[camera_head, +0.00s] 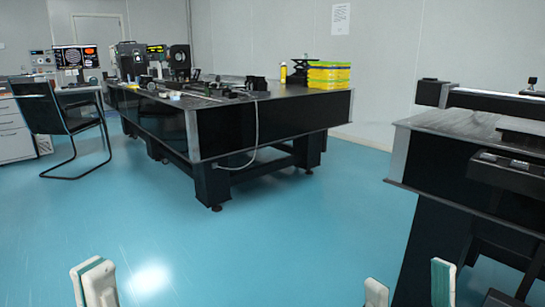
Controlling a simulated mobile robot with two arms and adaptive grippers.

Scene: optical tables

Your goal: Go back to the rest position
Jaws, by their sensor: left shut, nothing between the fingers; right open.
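My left gripper (94,283) shows at the bottom left edge of the head view. Its pale fingertips with green pads are together, with nothing between them. My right gripper (410,287) shows at the bottom right edge, its two fingertips apart and empty. Both stand in front of the blue floor (270,250), and neither touches anything in view. The rest of both arms is out of the picture.
A black optical table (270,122) with instruments and yellow-green boxes (328,75) stands ahead. Another dark table (455,124) stands close on the right. A black chair (66,125) is by a desk at the left. Open floor lies in the middle.

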